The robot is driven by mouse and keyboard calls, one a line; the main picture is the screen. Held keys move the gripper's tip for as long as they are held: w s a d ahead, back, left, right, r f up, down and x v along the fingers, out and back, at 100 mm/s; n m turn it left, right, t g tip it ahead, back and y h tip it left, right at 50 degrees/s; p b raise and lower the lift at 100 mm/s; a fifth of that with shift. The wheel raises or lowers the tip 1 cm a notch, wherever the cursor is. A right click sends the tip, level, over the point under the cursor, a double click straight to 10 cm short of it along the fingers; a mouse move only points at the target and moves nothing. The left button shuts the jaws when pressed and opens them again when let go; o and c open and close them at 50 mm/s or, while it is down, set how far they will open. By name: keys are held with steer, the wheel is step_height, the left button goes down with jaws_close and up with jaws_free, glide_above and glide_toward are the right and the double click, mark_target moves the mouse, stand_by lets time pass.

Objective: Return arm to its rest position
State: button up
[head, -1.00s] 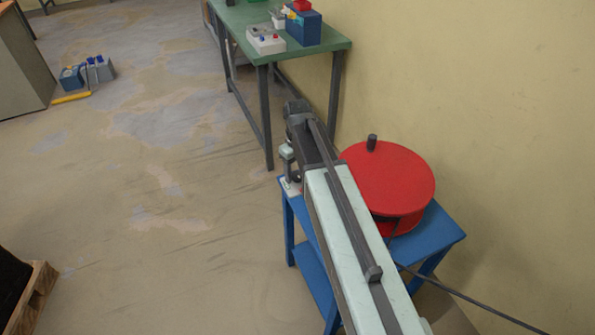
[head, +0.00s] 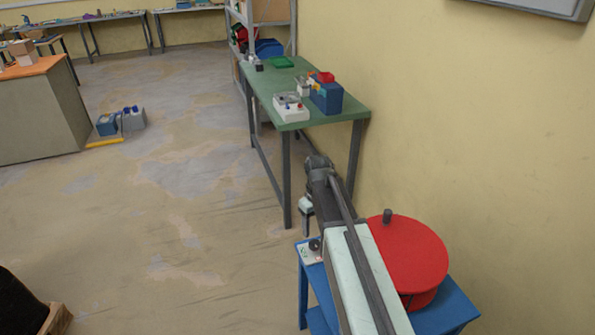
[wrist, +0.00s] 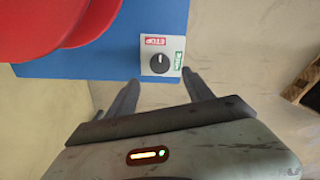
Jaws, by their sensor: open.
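The switch box (head: 306,254) also shows in the head view, on the corner of the blue stand (head: 303,300).
A red reel (head: 410,255) sits on the blue stand, right of my arm, close to the wall. A green table (head: 330,110) with several boxes stands ahead. A grey cabinet (head: 40,120) and blue boxes (head: 108,125) are at left. Open floor lies between.

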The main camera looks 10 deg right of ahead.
steer(key=shift+r+p, duration=0.3)
steer(key=s+r+m+p, duration=0.2)
steer(key=s, duration=0.4)
steer(key=s+r+m+p, duration=0.3)
steer(key=s, duration=0.4)
steer(key=shift+d+r+p, duration=0.3)
